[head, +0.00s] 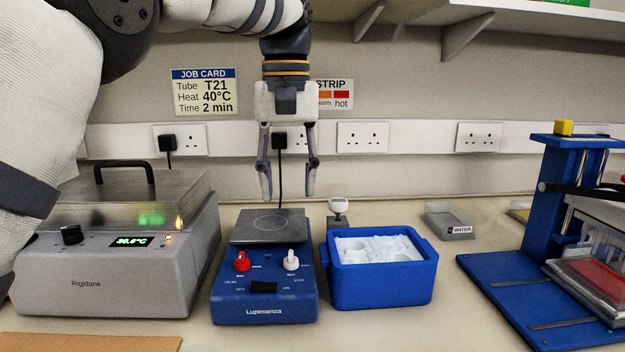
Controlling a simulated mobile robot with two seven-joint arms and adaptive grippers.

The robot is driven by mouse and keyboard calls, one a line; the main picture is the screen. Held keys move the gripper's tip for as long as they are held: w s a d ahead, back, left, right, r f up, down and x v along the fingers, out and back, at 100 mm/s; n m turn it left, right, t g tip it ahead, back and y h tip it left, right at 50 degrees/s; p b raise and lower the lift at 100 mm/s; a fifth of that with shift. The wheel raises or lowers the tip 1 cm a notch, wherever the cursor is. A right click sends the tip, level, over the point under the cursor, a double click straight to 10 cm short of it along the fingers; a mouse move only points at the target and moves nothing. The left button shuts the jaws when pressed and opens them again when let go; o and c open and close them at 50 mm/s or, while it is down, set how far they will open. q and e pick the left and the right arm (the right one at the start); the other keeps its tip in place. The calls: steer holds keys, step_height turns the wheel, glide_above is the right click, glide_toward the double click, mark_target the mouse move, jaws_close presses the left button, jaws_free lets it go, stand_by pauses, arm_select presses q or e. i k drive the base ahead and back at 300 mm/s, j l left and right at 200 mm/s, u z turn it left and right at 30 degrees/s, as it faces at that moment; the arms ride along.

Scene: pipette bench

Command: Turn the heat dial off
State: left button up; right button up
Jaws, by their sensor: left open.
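A blue hotplate unit (265,308) labelled Lupesanza stands on the bench at the centre, with a grey square plate (268,227) on top. On its sloped front are a red dial (242,262) at the left and a white dial (291,260) at the right. The red one appears to be the heat dial; the small labels are too blurred to read surely. A dark switch (263,287) sits below them. My left gripper (288,192) is open and empty, pointing down above the back of the plate, apart from both dials. My right gripper is not in view.
A grey heater box (105,295) with a black knob and a display stands at the left. A blue tub of ice (380,288) stands close at the right of the hotplate. A blue rack stand (530,268) is further right. Bench in front is mostly clear.

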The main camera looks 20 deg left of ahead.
mark_target(242, 263)
steer(key=k, duration=1.5)
